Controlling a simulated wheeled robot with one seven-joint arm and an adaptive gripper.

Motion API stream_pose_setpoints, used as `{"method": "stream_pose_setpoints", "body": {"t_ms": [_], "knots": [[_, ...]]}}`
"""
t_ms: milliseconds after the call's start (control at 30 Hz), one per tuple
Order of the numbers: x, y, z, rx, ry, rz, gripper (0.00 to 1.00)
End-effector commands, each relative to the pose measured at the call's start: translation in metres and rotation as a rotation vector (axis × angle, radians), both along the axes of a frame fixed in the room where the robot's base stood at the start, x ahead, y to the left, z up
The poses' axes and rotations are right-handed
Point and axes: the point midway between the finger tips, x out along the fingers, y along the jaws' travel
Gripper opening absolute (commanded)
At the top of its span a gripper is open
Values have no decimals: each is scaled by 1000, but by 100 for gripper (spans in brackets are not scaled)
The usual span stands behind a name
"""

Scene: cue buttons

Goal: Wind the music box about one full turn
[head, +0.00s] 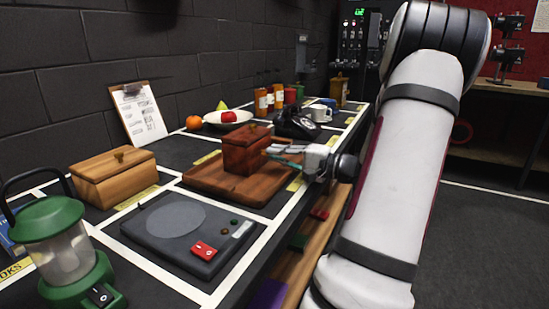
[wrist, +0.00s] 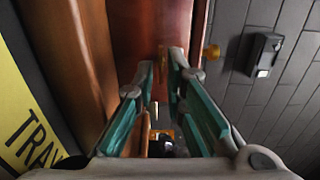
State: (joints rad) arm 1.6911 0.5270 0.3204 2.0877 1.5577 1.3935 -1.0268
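The music box, a reddish-brown wooden box with a small knob on its lid (head: 246,148), stands on a wooden tray (head: 208,184). It also fills the upper middle of the wrist view (wrist: 135,25), turned sideways, with its brass knob (wrist: 210,52) to the right. A narrow brass piece, apparently the winding key (wrist: 163,60), sticks out from the box's side. My gripper (head: 272,152) is at the box's right side. In the wrist view its teal-padded fingers (wrist: 162,66) stand apart on either side of the key, with gaps visible. The arm hides nothing of the box's lid.
A dark panel with a red switch (head: 205,250) lies in front of the tray. A lighter wooden box (head: 115,177) and green lantern (head: 68,255) stand left. A black telephone (head: 297,124), mug (head: 320,112) and fruit bowl (head: 228,118) are behind. The aisle floor is clear at right.

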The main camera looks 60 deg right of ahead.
Motion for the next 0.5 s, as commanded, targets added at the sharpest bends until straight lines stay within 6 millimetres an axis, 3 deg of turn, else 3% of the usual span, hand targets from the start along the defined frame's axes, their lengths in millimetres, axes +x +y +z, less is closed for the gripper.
{"method": "stream_pose_setpoints", "body": {"t_ms": [400, 500], "knots": [[10, 1, 0, 0, 1, 0, 12], [10, 1, 0, 0, 1, 0, 0]]}}
